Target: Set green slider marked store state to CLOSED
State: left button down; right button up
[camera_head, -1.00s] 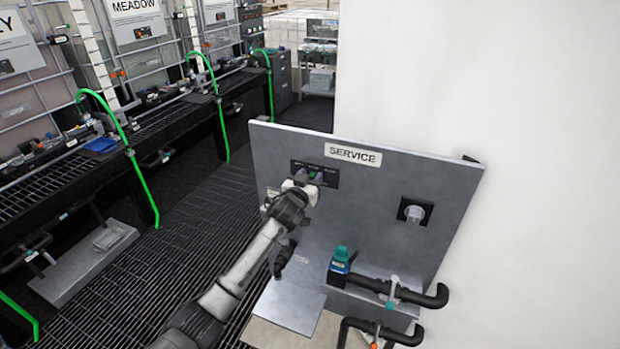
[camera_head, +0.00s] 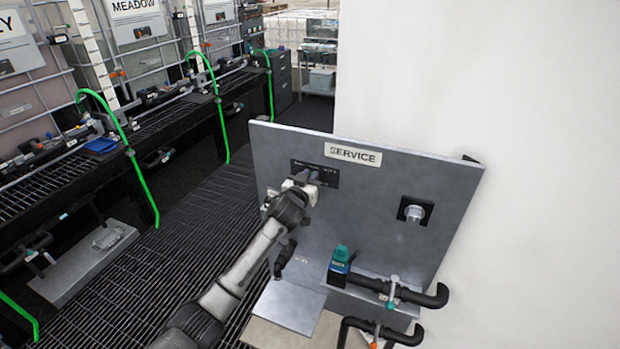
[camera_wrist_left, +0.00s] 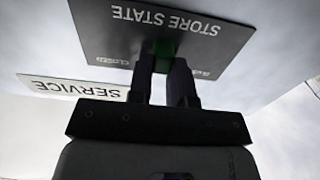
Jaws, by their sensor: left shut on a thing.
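The dark store-state plate (camera_head: 330,178) is on the grey SERVICE panel; in the left wrist view the plate (camera_wrist_left: 100,30) appears upside down with STORE STATE lettering. Its green slider (camera_wrist_left: 165,48) shows between my left fingertips, near the middle of the plate. Small labels lie to either side; the left one looks like CLOSED, the right one is hard to read. My left gripper (camera_head: 312,177) is at the plate, shut on the slider; its fingers also show in the wrist view (camera_wrist_left: 163,68). In the head view the gripper hides the slider. My right gripper is not in view.
The SERVICE sign (camera_head: 352,154) is just above and right of the plate. A round fitting (camera_head: 415,213) is at the panel's right. A teal-topped valve (camera_head: 340,262) and black pipes (camera_head: 400,292) sit below. A white wall (camera_head: 480,90) stands behind.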

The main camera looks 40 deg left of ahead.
aim_at(331, 175)
pick_arm(q)
jog(key=d, duration=0.1)
jog(key=w+d, duration=0.1)
jog(key=d, duration=0.3)
jog(key=shift+w+b, duration=0.25)
jog(key=shift+b, duration=0.15)
jog(key=shift+d, duration=0.1)
jog(key=c, duration=1.1)
grip_release()
jog(key=shift+d, duration=0.15)
jog(key=shift+o, duration=0.3)
jog(key=shift+s, duration=0.1)
